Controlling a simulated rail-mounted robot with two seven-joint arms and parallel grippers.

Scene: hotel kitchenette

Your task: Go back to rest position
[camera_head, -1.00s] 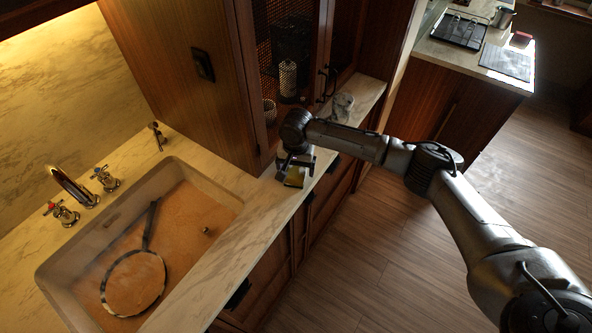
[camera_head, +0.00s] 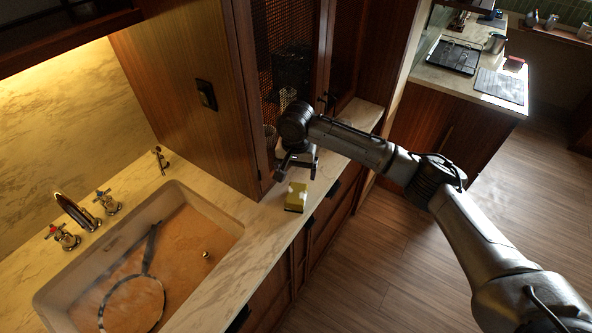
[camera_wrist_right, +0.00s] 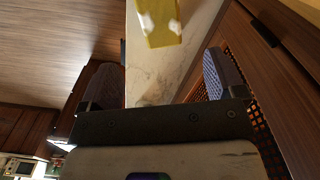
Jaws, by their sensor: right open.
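My right gripper (camera_head: 296,172) is open and empty above the marble counter, in front of the mesh-door cabinet. In the right wrist view its two fingers (camera_wrist_right: 158,78) stand wide apart with nothing between them. A yellow sponge (camera_head: 296,197) with pale patches lies on the counter just below the gripper, apart from it. The sponge also shows at the top of the right wrist view (camera_wrist_right: 160,22), beyond the fingertips. My left gripper is not in view.
A sink (camera_head: 60,297) holding a round, long-handled pan (camera_head: 133,302) is at left, with a faucet (camera_head: 76,211) behind it. A tall wooden cabinet (camera_head: 190,90) stands beside the counter. A far counter (camera_head: 440,79) carries a dark tray (camera_head: 455,56). The wooden floor at right is clear.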

